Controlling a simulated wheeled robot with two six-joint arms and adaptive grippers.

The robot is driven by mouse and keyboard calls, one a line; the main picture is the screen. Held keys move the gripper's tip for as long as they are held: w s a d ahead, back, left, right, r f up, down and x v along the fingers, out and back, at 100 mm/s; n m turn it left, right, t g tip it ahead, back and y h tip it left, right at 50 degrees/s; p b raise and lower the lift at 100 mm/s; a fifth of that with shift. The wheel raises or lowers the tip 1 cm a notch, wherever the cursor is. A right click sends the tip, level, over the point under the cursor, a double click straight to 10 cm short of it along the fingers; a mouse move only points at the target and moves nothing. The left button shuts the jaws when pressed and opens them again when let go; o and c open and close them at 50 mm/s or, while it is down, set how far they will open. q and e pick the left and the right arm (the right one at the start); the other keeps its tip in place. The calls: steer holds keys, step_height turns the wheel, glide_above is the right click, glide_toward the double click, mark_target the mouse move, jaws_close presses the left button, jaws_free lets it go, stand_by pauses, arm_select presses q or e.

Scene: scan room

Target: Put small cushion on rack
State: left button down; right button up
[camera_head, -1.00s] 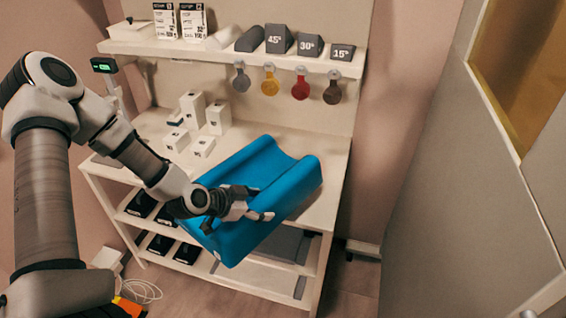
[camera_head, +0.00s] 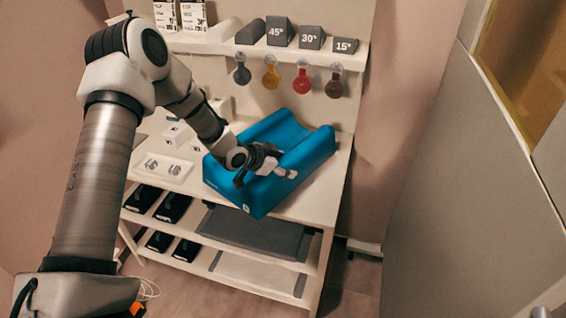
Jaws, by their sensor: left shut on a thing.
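A blue cushion (camera_head: 303,155) with raised sides is at the top of the white rack (camera_head: 318,208), over its table-height surface. Its front edge reaches to about the rack's front edge. I cannot tell whether it rests fully on the surface. My left gripper (camera_head: 270,168) comes in from the left and is shut on the blue cushion at its near, middle part. The arm hides part of the cushion's left side. My right gripper is not in view.
Above, a shelf (camera_head: 320,55) holds grey wedges (camera_head: 312,37) marked with angles, with coloured round tags (camera_head: 302,82) hanging below. White boxes stand left of the cushion. Lower shelves hold black items (camera_head: 172,208) and grey pads (camera_head: 255,232). A grey door panel (camera_head: 470,190) stands at right.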

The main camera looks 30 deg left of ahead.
mark_target(285, 156)
arm_select(q)
steer(key=w, duration=0.1)
steer(key=w+a, duration=0.1)
steer(key=w, duration=0.1)
steer(key=shift+w+a+f+p, duration=0.1)
steer(key=shift+w+a+p, duration=0.15)
steer(key=shift+a+p, duration=0.15)
step_height(285, 156, down, 3)
steer(key=shift+w+a+p, duration=0.1)
steer(key=shift+a+p, duration=0.05)
steer(key=shift+p, duration=0.3)
steer(key=shift+w+f, duration=0.1)
steer(key=shift+f, duration=0.25)
steer(key=shift+c, duration=0.5)
jaws_free()
steer(key=v, duration=1.2)
steer(key=shift+r, duration=0.1)
